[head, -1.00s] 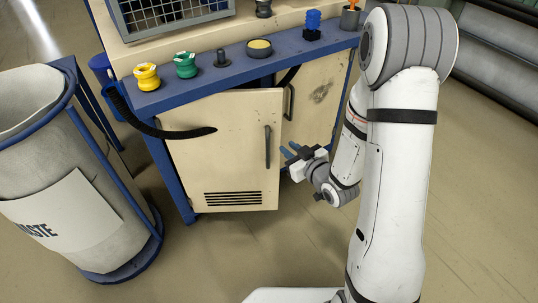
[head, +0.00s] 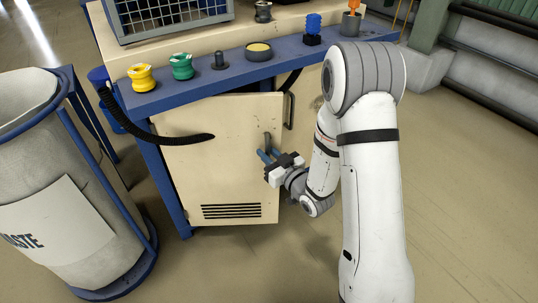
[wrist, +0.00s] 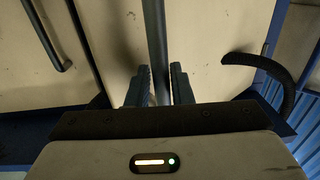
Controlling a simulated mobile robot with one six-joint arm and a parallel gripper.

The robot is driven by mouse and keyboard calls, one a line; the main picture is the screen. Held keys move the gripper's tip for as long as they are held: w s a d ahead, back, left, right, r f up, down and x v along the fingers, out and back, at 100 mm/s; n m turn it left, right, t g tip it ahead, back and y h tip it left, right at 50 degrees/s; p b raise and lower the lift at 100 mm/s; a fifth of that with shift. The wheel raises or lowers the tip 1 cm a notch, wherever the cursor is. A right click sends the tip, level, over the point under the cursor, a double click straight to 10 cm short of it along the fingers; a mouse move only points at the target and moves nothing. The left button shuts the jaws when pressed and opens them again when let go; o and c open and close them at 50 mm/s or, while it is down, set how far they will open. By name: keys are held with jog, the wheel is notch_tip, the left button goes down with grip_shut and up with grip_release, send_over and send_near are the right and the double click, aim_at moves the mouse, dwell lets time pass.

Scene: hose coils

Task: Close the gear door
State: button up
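The gear door seems to be the cream left cabinet door (head: 215,170) with a slotted vent low on it. It stands slightly ajar, its right edge out from the cabinet. Its dark vertical bar handle (head: 267,140) is near that edge, partly hidden by my gripper (head: 264,156). In the wrist view the handle (wrist: 156,35) runs between the two blue-grey fingers of my gripper (wrist: 159,84). The fingers are open, with a visible gap on each side of the bar. I cannot tell whether either finger touches it.
A black hose (head: 165,138) hangs across the door's upper left front. A waste bin (head: 60,190) stands left of the cabinet. The blue bench edge (head: 200,90) above carries yellow and green coils and other small items. Floor in front is clear.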

jog(key=shift+c, duration=0.2)
grip_shut()
